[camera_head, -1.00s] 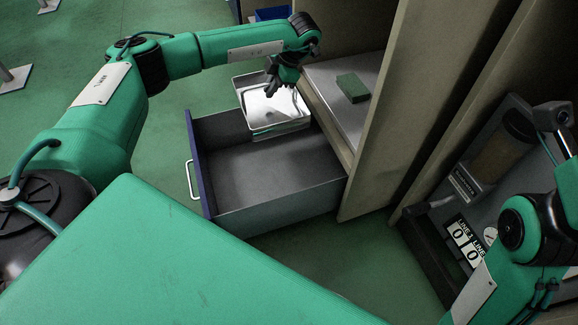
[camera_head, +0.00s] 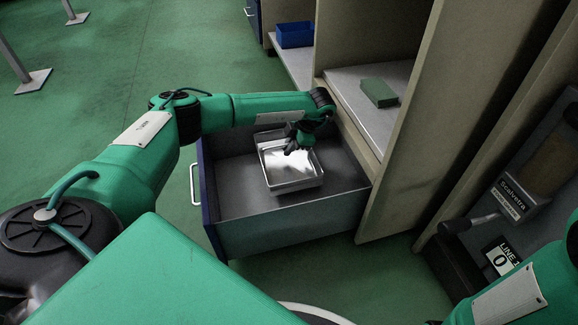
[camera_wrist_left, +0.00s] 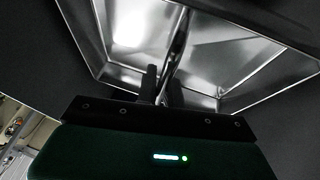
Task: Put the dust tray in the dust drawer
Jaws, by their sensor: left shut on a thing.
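The dust tray (camera_head: 296,184) is a shiny metal pan inside the outline of the open dust drawer (camera_head: 235,205) in the head view. I cannot tell whether its underside touches the drawer floor. The drawer is grey inside with a dark blue front. My left gripper (camera_head: 291,151) reaches down at the tray's far side and is shut on the tray. In the left wrist view, the fingers (camera_wrist_left: 163,88) close on a thin upright metal part of the tray (camera_wrist_left: 140,25). My right gripper is out of view; only part of the right arm shows at lower right.
A cabinet shelf (camera_head: 350,95) right of the drawer holds a green block (camera_head: 379,92). A blue bin (camera_head: 295,34) stands on a shelf farther back. A tall panel (camera_head: 420,130) rises to the right. Green floor (camera_head: 120,90) is open on the left.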

